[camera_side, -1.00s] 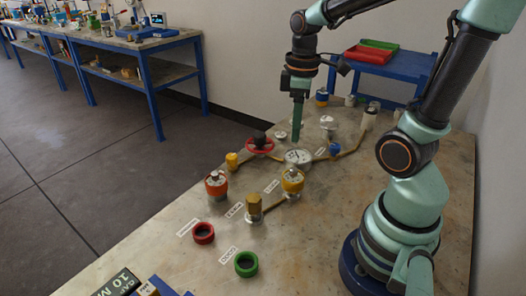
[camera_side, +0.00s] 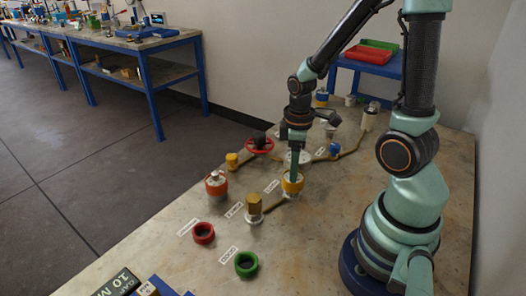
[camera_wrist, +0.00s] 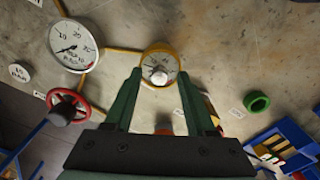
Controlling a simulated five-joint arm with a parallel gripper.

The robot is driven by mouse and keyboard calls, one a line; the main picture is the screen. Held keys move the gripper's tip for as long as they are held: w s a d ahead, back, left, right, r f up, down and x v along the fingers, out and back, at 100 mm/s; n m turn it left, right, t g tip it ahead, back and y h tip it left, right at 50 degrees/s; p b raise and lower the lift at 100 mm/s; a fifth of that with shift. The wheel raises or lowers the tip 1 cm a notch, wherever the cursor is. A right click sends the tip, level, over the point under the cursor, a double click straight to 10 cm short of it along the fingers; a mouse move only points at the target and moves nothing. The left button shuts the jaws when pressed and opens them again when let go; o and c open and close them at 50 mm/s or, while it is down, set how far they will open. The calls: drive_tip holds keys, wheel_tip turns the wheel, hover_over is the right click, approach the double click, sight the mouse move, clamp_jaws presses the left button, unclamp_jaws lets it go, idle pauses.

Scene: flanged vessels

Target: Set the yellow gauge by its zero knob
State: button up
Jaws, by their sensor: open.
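The yellow gauge (camera_side: 292,188) stands upright on the bench in the side view, its top partly hidden by my gripper (camera_side: 294,172). In the wrist view the yellow-rimmed gauge (camera_wrist: 173,56) faces up, with a pale round knob (camera_wrist: 159,77) near the middle of its dial. My gripper (camera_wrist: 160,76) is open and empty, pointing down, with one green finger on each side of the knob in that view. I cannot tell how far the fingertips are above the dial or whether they touch it. The needle's reading is too small to tell.
A larger white dial (camera_wrist: 72,46) and a red handwheel (camera_wrist: 68,107) are close by. Bare bench lies right of the yellow gauge.

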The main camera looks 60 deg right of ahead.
drive_tip(key=shift+f, duration=0.1)
clamp_jaws()
drive_tip(key=shift+m, duration=0.3)
idle(0.6)
drive_tip(key=m, duration=1.1)
idle(0.6)
unclamp_jaws()
